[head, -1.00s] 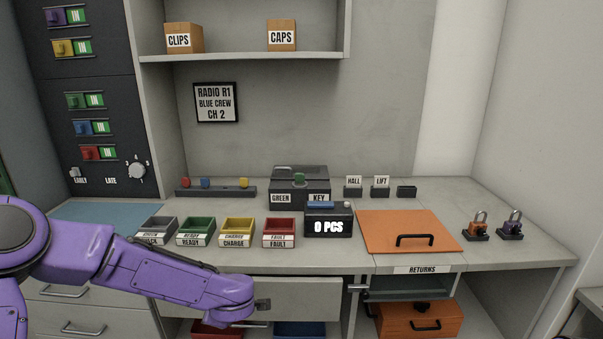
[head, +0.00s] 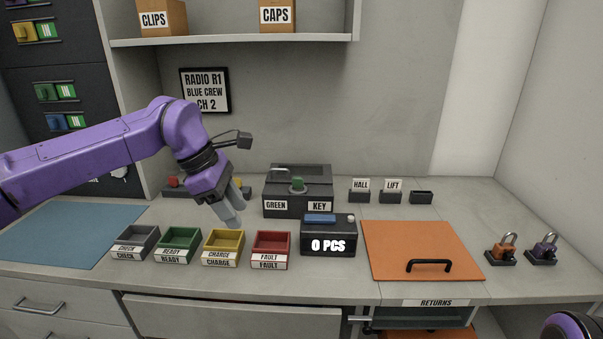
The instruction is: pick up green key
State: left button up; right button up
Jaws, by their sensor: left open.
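My left gripper (head: 232,212) is open and empty. It points down above the counter, left of the box and behind the yellow tray, apart from the key. My right gripper is out of view; only a purple part of my right arm shows at the bottom right corner.
Grey, green, yellow (head: 224,246) and red (head: 271,249) trays line the front. A black counter box reading 0 PCS (head: 328,238) stands before the key box. An orange panel (head: 420,245) lies right. A rack with coloured knobs (head: 174,189) is partly behind my gripper.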

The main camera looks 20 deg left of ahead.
aim_at(298, 182)
jog(key=i, duration=1)
